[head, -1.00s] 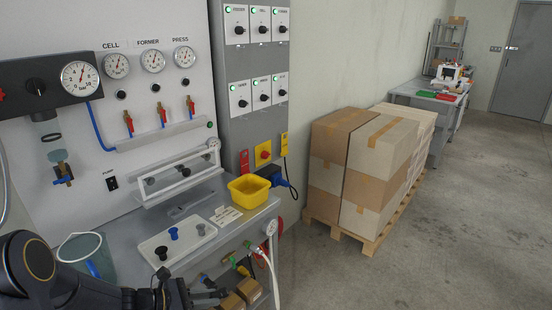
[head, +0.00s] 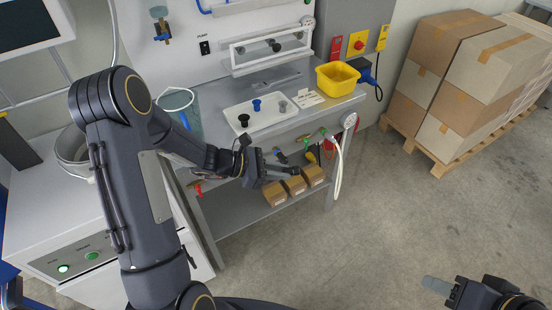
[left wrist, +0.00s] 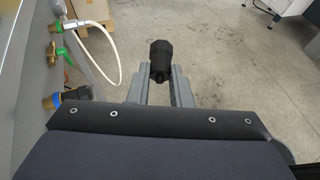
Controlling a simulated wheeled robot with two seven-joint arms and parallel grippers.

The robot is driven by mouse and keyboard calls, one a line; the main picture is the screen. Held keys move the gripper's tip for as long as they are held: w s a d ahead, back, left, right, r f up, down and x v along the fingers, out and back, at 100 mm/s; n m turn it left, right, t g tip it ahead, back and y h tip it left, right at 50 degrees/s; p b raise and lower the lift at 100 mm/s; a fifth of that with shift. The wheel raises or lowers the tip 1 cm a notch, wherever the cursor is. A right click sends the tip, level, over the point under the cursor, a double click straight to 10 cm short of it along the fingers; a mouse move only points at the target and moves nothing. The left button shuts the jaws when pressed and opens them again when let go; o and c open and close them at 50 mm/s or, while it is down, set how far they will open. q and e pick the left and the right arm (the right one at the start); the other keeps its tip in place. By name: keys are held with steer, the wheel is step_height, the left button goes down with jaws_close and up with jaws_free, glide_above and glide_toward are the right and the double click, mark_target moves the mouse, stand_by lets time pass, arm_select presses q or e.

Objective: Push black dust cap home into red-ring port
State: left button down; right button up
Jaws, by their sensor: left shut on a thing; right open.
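My left gripper (head: 288,171) is shut on a black dust cap, held just off the front of the bench. In the left wrist view the black dust cap (left wrist: 160,58) sits between the two grey fingertips, its wide end away from the palm. Another black cap (head: 243,120), a blue cap (head: 257,105) and a grey cap (head: 282,106) stand on the white tray (head: 262,121). Fittings line the bench front, including a green-handled one (left wrist: 66,52) and a blue-black one (left wrist: 68,99). I cannot make out which port has the red ring. My right gripper (head: 440,288) is open, far from the bench.
Small cardboard boxes (head: 297,186) sit on the lower shelf below my left gripper. A white hose (left wrist: 115,50) hangs beside the fittings. A yellow bin (head: 338,77) is on the bench. Stacked cartons (head: 470,75) stand at the right. Floor between is clear.

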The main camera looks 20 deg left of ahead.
arm_select(q)
steer(key=d+r+m+g, duration=0.2)
steer(key=d+m+g, duration=0.1)
steer(key=d, duration=0.3)
steer(key=d+r+m+g+h, duration=0.1)
steer(key=d+r+m+g, duration=0.2)
steer(key=d+g, duration=0.1)
steer(key=shift+d+r, duration=0.3)
steer(key=shift+d, duration=0.55)
steer(key=w+d+f+m+g+y, duration=0.1)
steer(key=w+d+f+m+g, duration=0.2)
steer(key=w+f+m+g, duration=0.1)
steer(key=shift+d+f+m+g, duration=0.25)
steer(key=shift+f+m+g, duration=0.15)
steer(key=shift+f+g, duration=0.15)
steer(key=s+a+r+n+t+h, duration=0.1)
steer(key=s+a+r+n+t, duration=0.5)
steer(key=a+r+n+t, duration=0.1)
step_height(320, 180, up, 3)
steer(key=shift+r+n+t, duration=0.1)
steer(key=shift+n+t, duration=0.4)
steer(key=shift+t, duration=0.55)
steer(key=w+d+n+t+y, duration=0.2)
steer(key=w+d+n+t, duration=0.2)
steer(key=w+d, duration=0.4)
steer(key=shift+d+n+t, duration=0.3)
steer(key=shift+d+t, duration=0.1)
steer(key=shift+d, duration=0.05)
